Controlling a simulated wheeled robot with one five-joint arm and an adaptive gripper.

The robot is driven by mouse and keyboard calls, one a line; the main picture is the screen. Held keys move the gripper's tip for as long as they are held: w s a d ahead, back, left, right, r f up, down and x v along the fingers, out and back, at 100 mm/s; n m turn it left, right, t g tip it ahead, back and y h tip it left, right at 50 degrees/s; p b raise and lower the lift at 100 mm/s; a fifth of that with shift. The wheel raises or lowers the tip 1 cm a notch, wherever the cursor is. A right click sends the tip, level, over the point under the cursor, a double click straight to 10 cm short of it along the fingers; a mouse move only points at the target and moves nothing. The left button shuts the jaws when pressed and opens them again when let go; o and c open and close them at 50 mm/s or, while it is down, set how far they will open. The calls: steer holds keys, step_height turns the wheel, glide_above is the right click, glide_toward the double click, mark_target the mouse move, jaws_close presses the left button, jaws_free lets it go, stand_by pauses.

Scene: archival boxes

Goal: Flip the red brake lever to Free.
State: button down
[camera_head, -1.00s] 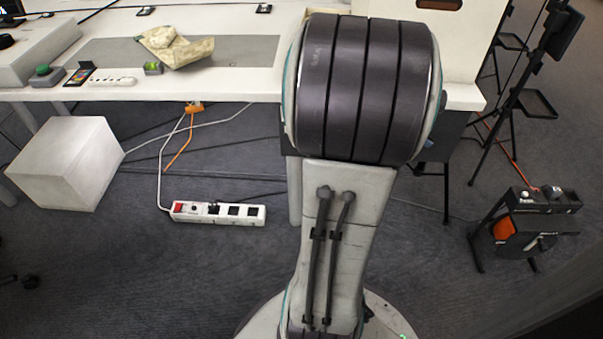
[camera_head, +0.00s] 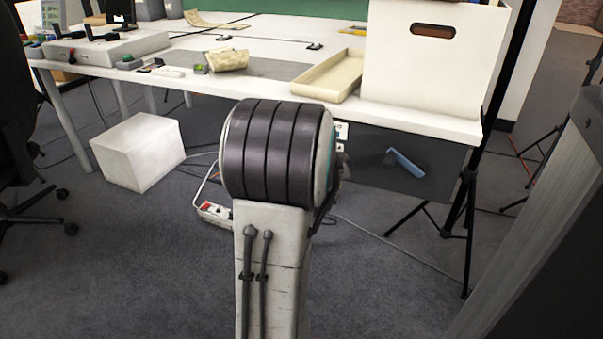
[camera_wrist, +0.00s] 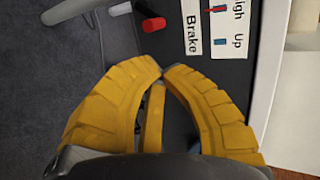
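The red brake lever (camera_wrist: 153,24) shows in the wrist view at the top, a red grip on a dark panel (camera_wrist: 178,45) beside a white "Brake" label (camera_wrist: 193,28). My gripper (camera_wrist: 163,70) has yellow fingers whose tips come almost together, with nothing seen between them. The tips are below the lever in that view and apart from it. In the head view the dark panel (camera_head: 375,175) hangs under the table's front edge. The red lever does not show there, and my arm covers part of that area. The word "Free" cannot be read in either view.
A blue lever (camera_head: 403,162) sticks out from the panel, right of my arm. The white table (camera_head: 430,118) carries a tray (camera_head: 325,78) and a large white box (camera_head: 425,65). A white cube (camera_head: 138,152) and a power strip (camera_head: 214,213) are on the floor. Tripod legs (camera_head: 468,215) stand at right.

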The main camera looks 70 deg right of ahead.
steer(key=x, duration=0.9)
stand_by(0.3)
steer(key=shift+a, duration=0.15)
steer(key=s+a, duration=0.2)
steer(key=a, duration=0.5)
stand_by(0.4)
steer(key=shift+d, duration=0.1)
stand_by(0.7)
